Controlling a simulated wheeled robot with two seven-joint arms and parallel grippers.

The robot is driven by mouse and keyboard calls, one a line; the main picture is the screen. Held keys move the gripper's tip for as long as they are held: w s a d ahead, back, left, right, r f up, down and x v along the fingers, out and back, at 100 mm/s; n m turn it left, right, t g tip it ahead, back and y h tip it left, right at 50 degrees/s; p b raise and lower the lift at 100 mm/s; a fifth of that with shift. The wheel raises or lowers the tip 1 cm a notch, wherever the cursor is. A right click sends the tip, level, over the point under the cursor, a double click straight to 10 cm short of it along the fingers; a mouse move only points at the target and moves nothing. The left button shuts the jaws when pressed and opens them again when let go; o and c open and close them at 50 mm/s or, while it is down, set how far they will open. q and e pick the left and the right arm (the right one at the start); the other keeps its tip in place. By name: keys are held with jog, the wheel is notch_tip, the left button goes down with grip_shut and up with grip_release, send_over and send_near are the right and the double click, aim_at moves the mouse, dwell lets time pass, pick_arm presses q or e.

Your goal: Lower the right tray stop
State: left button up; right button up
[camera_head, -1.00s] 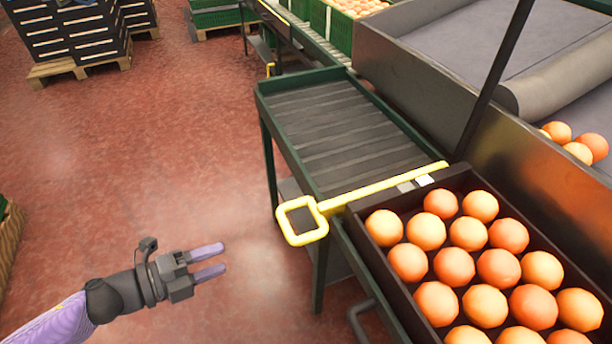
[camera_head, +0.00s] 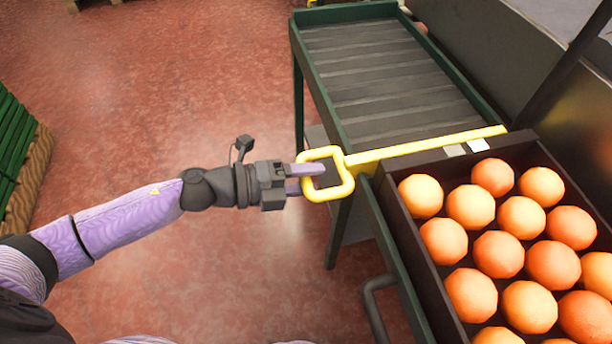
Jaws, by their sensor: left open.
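The tray stop is a yellow bar (camera_head: 430,146) lying across the roller table, with a square yellow loop handle (camera_head: 349,188) at its left end, past the table's edge. The bar lies along the near end of the rollers, against the far side of a dark tray (camera_head: 418,254) of oranges. My left gripper (camera_head: 307,179) is open at the loop. Its upper finger reaches into the loop's opening and the lower finger is at the loop's left side. I cannot tell whether they touch it. My right gripper is not in view.
The green-framed roller table (camera_head: 385,85) is empty beyond the bar. Several oranges (camera_head: 499,253) fill the tray. A dark post (camera_head: 560,80) and a metal wall (camera_head: 490,55) stand at the right. A green crate (camera_head: 14,140) is at the left edge. A grey curved handle (camera_head: 372,305) juts out below the tray.

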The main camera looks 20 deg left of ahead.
pick_arm(q)
grip_shut()
dwell(1.3)
